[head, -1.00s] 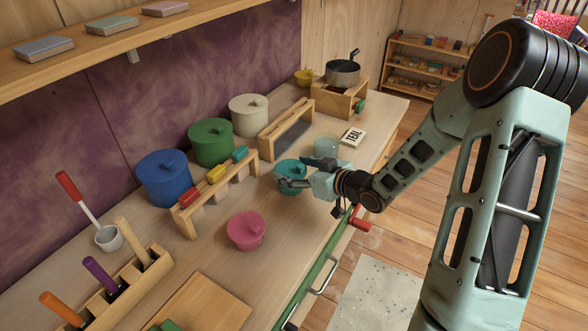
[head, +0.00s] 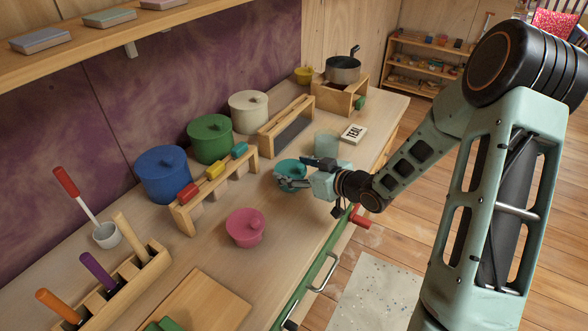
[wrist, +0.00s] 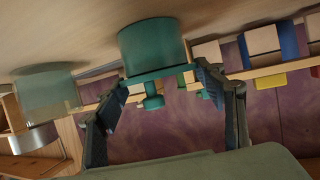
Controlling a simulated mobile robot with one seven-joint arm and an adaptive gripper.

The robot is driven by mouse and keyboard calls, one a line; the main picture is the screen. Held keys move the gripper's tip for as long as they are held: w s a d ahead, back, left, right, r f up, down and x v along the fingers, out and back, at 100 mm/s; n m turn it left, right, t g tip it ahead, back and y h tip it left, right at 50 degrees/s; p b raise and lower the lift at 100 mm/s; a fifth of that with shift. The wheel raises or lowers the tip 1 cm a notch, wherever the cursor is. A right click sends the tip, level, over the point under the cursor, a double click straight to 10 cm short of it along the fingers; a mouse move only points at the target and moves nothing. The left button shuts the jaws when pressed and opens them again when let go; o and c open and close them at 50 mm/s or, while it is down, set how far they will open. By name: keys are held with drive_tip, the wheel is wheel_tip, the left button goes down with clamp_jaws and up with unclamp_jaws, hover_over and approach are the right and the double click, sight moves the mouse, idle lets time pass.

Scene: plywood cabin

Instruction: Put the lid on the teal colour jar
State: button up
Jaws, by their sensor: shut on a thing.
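The teal jar (head: 292,184) stands on the bench near its front edge, beside my gripper (head: 296,180). In the wrist view, which looks upside down, the jar body (wrist: 152,42) is at the top. The teal lid (wrist: 155,75) with its round knob (wrist: 152,102) is at the jar's mouth. My gripper's two fingers (wrist: 163,92) are on either side of the lid, shut on its rim, with the knob between them. The fingers hide part of the jar in the head view. I cannot tell whether the lid is fully seated.
A pink jar (head: 245,228) is nearer on the bench. A wooden rack (head: 214,190) with coloured blocks and lidded blue, green and cream jars line the wall.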

drive_tip(key=o, duration=1.2)
drive_tip(key=shift+d, duration=0.1)
drive_tip(key=v, duration=1.2)
